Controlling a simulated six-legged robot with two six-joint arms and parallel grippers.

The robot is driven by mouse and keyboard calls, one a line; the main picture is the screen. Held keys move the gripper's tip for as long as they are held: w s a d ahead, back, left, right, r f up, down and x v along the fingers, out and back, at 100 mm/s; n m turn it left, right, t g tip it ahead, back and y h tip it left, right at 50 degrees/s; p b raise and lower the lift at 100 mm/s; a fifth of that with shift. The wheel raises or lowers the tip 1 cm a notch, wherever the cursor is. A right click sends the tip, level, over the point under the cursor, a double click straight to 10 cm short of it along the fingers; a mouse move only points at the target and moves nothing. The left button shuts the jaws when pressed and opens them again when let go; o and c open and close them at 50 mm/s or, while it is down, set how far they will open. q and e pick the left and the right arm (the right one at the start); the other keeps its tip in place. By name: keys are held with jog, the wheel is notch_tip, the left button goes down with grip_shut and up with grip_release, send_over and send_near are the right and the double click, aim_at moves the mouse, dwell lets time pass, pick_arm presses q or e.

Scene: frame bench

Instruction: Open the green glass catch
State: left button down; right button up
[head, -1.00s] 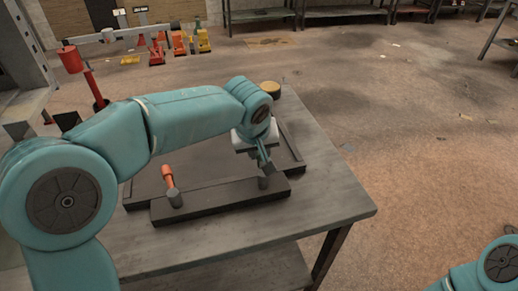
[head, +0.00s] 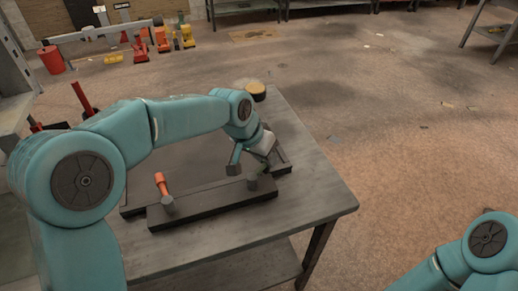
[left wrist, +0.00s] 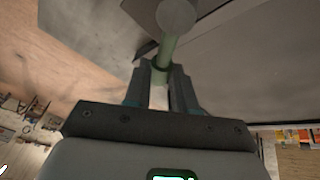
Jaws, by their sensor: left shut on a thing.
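The green glass catch (left wrist: 167,50) shows in the left wrist view as a green rod running from a round grey pivot (left wrist: 176,16) into my fingers. My left gripper (left wrist: 161,72) is shut on the rod's end. In the head view my left gripper (head: 236,163) is just above the right end of the dark front bar of the frame, near the grey pivot (head: 252,183). The green rod is hard to make out there. My right gripper is out of view; only part of that arm shows at the lower right.
A catch with an orange handle (head: 161,186) stands on the left part of the dark bar (head: 205,208). The frame lies on a grey bench (head: 300,215). A round yellow-topped object (head: 251,87) stands at the bench's far edge. The floor to the right is open.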

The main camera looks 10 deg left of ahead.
pick_arm(q)
jog(key=d+m, duration=0.1)
jog(key=m+g+h+p, duration=0.1)
jog(key=m, duration=0.1)
jog(key=shift+s+d+r+m, duration=0.1)
jog(key=shift+s+d+m, duration=0.2)
jog(key=shift+s+d, duration=0.1)
jog(key=shift+s+d+m+g, duration=0.3)
jog(key=shift+s+m+g, duration=0.05)
jog(key=shift+m, duration=0.5)
jog(key=shift+s+d+m+g, duration=0.3)
jog(key=shift+m+g, duration=0.05)
jog(key=shift+m, duration=0.5)
jog(key=c, duration=0.9)
grip_release()
jog(key=shift+s, duration=0.15)
jog(key=shift+a+r, duration=0.1)
jog(key=shift+r, duration=0.1)
jog(key=v, duration=0.5)
jog(key=p+v, duration=0.1)
jog(key=v, duration=0.9)
jog(key=shift+a+r+p, duration=0.25)
jog(key=shift+a+p, duration=0.1)
jog(key=shift+a, duration=0.1)
